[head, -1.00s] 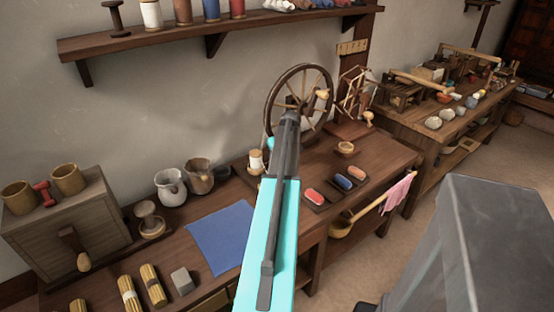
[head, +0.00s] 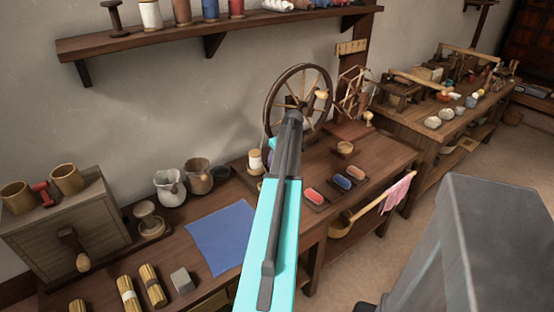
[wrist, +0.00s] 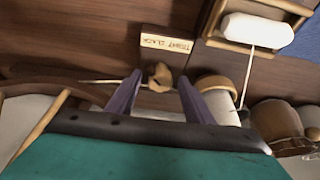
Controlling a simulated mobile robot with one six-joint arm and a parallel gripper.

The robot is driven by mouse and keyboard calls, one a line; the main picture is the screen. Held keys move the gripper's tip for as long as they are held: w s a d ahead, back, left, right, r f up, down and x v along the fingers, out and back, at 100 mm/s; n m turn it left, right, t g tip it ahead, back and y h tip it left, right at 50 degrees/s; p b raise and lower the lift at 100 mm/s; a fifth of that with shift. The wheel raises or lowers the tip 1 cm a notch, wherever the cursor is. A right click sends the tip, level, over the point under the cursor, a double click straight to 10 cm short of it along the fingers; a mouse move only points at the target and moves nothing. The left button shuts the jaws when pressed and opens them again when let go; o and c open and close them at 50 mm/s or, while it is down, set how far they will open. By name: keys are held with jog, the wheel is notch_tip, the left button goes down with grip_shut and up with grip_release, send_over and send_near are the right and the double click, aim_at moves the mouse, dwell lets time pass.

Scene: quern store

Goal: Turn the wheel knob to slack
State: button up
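The wheel knob (wrist: 160,77) is a small brown wooden knob in the wrist view, below a pale label plate (wrist: 167,43) that reads "TIGHT" and "SLACK". My gripper (wrist: 159,84) is open, with one purple-grey finger on each side of the knob. Gaps show between the fingers and the knob, and I cannot tell its exact depth between them. In the head view the spinning wheel (head: 271,95) stands at the back of the bench. My arm hides the knob and the gripper there.
A thread spool (head: 255,160) stands left of my arm, and a white spool (wrist: 257,30) lies near the label in the wrist view. A blue cloth (head: 222,236), two jugs (head: 170,188) and small trays (head: 316,198) are on the bench (head: 385,165). A shelf (head: 150,40) runs above.

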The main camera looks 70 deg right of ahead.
jog(key=shift+r, duration=0.15)
jog(key=v, duration=1.3)
jog(key=shift+r+b, duration=0.25)
jog(key=shift+b, duration=0.2)
jog(key=shift+s, duration=0.15)
